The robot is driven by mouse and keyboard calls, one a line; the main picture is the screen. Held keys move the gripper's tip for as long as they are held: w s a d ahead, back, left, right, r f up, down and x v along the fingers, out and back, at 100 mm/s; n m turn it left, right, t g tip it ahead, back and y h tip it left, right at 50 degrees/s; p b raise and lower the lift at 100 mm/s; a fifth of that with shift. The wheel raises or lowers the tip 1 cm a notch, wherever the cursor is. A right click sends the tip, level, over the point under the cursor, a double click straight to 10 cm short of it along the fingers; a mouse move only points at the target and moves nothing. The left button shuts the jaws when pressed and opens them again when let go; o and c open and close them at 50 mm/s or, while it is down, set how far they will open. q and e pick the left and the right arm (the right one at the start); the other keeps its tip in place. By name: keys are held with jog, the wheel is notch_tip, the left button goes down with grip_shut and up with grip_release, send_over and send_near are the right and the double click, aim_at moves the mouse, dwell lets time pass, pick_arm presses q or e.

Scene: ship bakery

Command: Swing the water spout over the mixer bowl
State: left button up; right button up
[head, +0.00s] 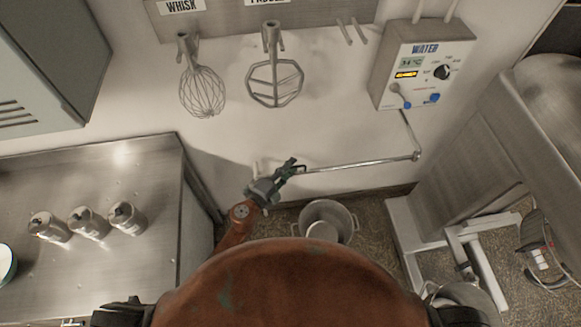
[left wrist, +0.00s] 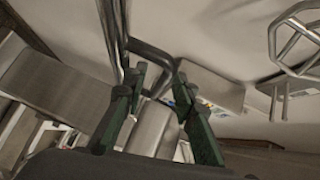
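The water spout (head: 360,163) is a thin metal pipe. It drops from the water box (head: 412,75) to an elbow, then runs left along the wall. My left gripper (head: 288,170) is at the pipe's left, free end. In the left wrist view its two green fingers (left wrist: 161,80) stand apart, with the dark bent pipe (left wrist: 150,52) just beyond and between the tips. I see no clear grip on it. The steel mixer (head: 548,95) stands at the right, away from the pipe's free end. I cannot make out its bowl clearly. My right gripper is out of view.
A metal bucket (head: 343,215) stands on the floor below the spout. A whisk (head: 203,90) and a paddle (head: 274,82) hang on the wall above. A steel counter (head: 60,180) with several canisters is at left. Open space lies between pipe and mixer.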

pick_arm(q)
jog(key=shift+w, duration=0.1)
jog(key=shift+c, duration=0.2)
grip_shut()
jog(key=shift+d, duration=0.1)
dwell(0.4)
